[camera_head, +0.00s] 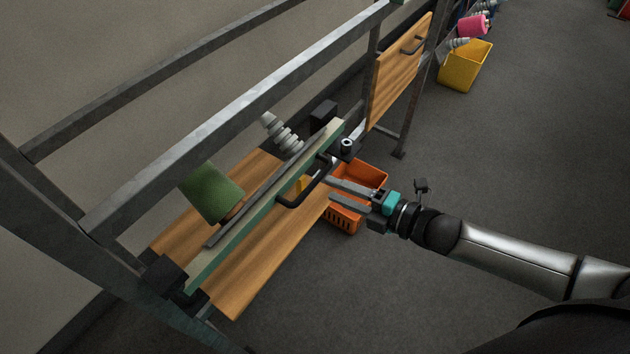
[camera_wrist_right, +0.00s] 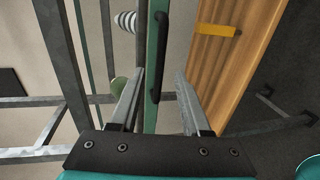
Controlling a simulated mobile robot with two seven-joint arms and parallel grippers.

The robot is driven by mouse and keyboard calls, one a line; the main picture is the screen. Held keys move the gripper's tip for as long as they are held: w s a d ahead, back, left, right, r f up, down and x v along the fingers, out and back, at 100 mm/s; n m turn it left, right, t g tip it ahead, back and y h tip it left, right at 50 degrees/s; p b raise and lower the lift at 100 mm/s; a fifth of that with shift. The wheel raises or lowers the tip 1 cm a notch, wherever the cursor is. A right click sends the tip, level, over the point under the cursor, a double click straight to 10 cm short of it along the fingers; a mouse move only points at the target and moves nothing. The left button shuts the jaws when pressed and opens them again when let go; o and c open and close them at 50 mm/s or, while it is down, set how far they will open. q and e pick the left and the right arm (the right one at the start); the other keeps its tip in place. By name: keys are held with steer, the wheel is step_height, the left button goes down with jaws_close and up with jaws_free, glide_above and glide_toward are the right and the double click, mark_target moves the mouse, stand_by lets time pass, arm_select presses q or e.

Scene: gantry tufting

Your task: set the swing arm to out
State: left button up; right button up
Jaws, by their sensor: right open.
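The swing arm (camera_head: 262,213) is a long pale green bar across the frame, above a wooden board. A black bar handle (camera_head: 306,187) stands out from its near side. My right gripper (camera_head: 331,190) is open, its two grey fingers pointing at the handle from the right. In the right wrist view the green swing arm (camera_wrist_right: 152,45) runs upright and the handle (camera_wrist_right: 158,60) shows between the open fingers (camera_wrist_right: 160,74). The fingers are not closed on it; whether they touch it I cannot tell. My left gripper is not in view.
The wooden board (camera_head: 245,285) lies under the bar. A green cone of yarn (camera_head: 210,193) and a grey ribbed piece (camera_head: 282,135) stand behind it. An orange crate (camera_head: 362,178) is behind my gripper. A metal frame rail (camera_head: 230,120) runs above.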

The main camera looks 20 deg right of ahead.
mark_target(315, 180)
steer(key=shift+x, duration=3.1)
steer(key=shift+c, duration=0.2)
jaws_close()
